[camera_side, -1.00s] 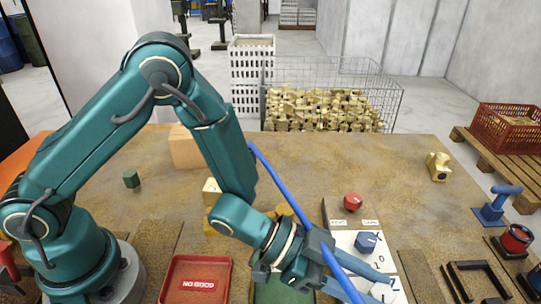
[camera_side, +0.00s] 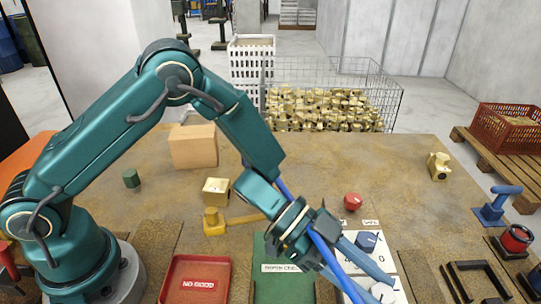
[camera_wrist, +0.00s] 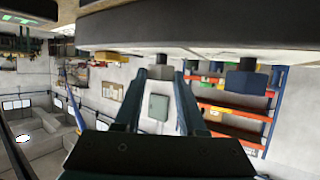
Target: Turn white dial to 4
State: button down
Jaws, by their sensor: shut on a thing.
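The white dial (camera_side: 382,293) is on the white panel (camera_side: 398,291) at the lower right of the side view. My gripper (camera_side: 375,290) is shut on the white dial, one finger on each side. Its pointer and number marks are hidden or too small to read. In the wrist view the dial (camera_wrist: 159,72) is a shaded block between the fingertips of my gripper (camera_wrist: 161,82), under the dark panel edge. The blue dial (camera_side: 367,242) is just behind my fingers on the same panel. The red dial (camera_side: 352,201) is farther back, clear of my gripper.
A green tray (camera_side: 270,292) and a red "NO GOOD" tray (camera_side: 163,289) lie left of the panel. A yellow-handled hammer (camera_side: 213,222), a brass block (camera_side: 216,190) and a cardboard box (camera_side: 193,147) are behind them. A black frame (camera_side: 478,268) is to the right.

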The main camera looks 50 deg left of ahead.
jog(key=shift+r, duration=0.1)
jog(key=shift+c, duration=2.4)
grip_release()
jog(key=r, duration=0.2)
jog(key=a+r, duration=0.1)
jog(key=r, duration=0.1)
jog(key=shift+w+r, duration=0.2)
jog(key=shift+r, duration=0.2)
jog(key=w+a+r, duration=0.2)
jog(key=a+r, duration=0.4)
jog(key=a, duration=0.4)
jog(key=shift+w, duration=0.4)
jog(key=shift+a, duration=0.1)
